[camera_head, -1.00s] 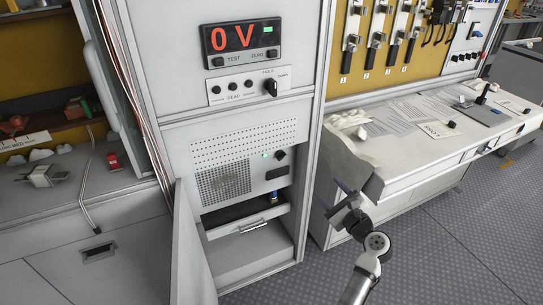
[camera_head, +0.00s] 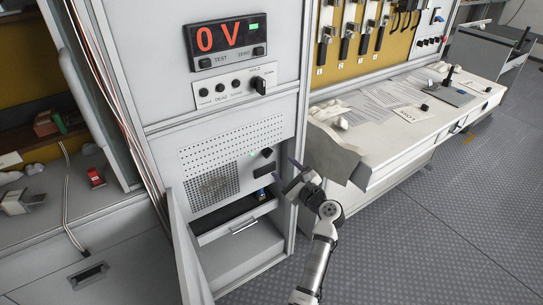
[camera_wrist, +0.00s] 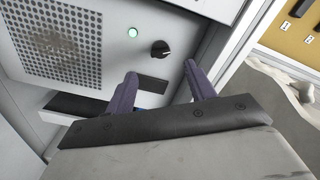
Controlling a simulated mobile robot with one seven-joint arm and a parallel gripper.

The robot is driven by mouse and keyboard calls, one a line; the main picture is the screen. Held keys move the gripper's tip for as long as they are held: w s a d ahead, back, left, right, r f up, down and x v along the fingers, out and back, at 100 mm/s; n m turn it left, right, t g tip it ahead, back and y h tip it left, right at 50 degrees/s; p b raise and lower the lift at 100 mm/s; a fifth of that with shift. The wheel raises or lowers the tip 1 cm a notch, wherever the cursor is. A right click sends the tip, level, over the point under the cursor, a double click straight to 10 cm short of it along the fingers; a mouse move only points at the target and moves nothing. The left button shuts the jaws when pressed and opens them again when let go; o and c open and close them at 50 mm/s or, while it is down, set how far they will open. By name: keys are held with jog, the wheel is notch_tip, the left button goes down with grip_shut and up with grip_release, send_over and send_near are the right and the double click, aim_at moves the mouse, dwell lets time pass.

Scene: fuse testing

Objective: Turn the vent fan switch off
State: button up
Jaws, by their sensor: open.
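The vent fan switch looks to be the black rotary knob (camera_head: 267,153) on the perforated panel of the cabinet. It also shows in the wrist view (camera_wrist: 160,49), with a lit green lamp (camera_wrist: 132,32) to its left. The fan grille (camera_head: 212,187) is left of and below the knob. My gripper (camera_head: 287,172) is in front of the cabinet, to the right of and a little below the knob. In the wrist view its two purple fingers (camera_wrist: 161,84) are apart and empty, with the knob beyond them. No contact with the knob shows.
A pull-out drawer (camera_head: 238,228) sits below the panel. An open cabinet door (camera_head: 188,246) stands at its left. A bench with papers (camera_head: 385,125) is right of my arm. A display (camera_head: 228,39) reading 0 V is above. Open floor (camera_head: 420,235) lies at the right.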

aim_at(269, 155)
jog(key=x, duration=0.8)
jog(key=shift+p, duration=0.4)
jog(key=shift+s, duration=0.1)
jog(key=shift+c, duration=0.3)
jog(key=c, duration=0.9)
